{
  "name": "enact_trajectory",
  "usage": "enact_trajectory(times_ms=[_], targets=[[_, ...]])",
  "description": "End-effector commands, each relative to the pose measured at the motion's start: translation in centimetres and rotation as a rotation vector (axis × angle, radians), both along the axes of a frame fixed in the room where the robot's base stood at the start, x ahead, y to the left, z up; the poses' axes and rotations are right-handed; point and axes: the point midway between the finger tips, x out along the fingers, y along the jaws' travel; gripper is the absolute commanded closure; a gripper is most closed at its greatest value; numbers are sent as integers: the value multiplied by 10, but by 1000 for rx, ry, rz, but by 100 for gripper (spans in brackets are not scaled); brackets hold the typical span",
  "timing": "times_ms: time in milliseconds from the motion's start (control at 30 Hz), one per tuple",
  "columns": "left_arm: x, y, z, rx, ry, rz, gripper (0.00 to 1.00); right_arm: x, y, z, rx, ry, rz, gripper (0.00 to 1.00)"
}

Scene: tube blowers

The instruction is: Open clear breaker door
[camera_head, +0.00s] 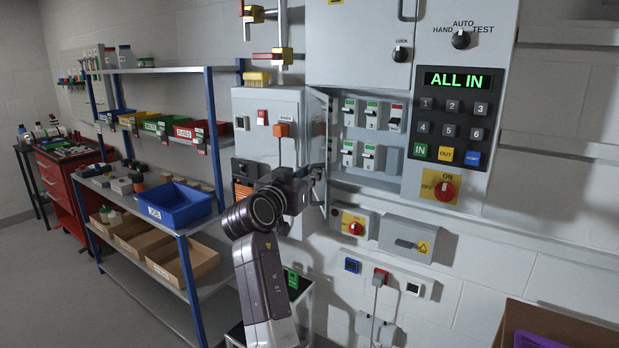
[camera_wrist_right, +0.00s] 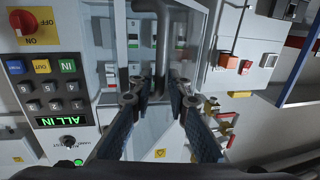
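The breaker panel (camera_head: 372,113) holds several white breakers behind its opening. Its clear door (camera_head: 314,112) stands swung out to the left, with a pale frame, and the breakers show uncovered. My right gripper (camera_head: 318,172) is at the door's lower free side, in front of the panel's left edge. In the right wrist view, which is upside down, the two fingertips of my right gripper (camera_wrist_right: 158,92) are apart, with a grey bar (camera_wrist_right: 161,45) reaching between them. Gaps seem to show beside the bar; contact is unclear. My left gripper is not in view.
A control panel (camera_head: 454,98) reading "ALL IN" is right of the breakers. A grey box (camera_head: 263,105) is close on the left, behind my right arm. Below are a red rotary switch (camera_head: 355,228) and a socket cover (camera_head: 414,240). A shelf with a blue bin (camera_head: 175,204) stands farther left.

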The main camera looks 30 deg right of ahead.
Motion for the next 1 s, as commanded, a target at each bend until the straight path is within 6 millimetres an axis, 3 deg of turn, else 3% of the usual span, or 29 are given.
enact_trajectory(times_ms=[33,200,400,533,767,800,1000], targets=[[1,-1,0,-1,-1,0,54,0,1,24,-18,-23,4,85],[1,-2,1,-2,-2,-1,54,-2,1,65,-31,-30,3,85],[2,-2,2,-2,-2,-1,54,-2,0,93,-34,-28,-1,85],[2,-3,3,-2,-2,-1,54,-3,-1,100,-36,-26,-1,85],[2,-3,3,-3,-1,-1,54,-3,-1,102,-36,-26,-2,85],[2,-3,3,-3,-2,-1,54,-22,-12,24,155,128,-97,85],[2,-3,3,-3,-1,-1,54,-19,-2,23,158,127,-92,85]])
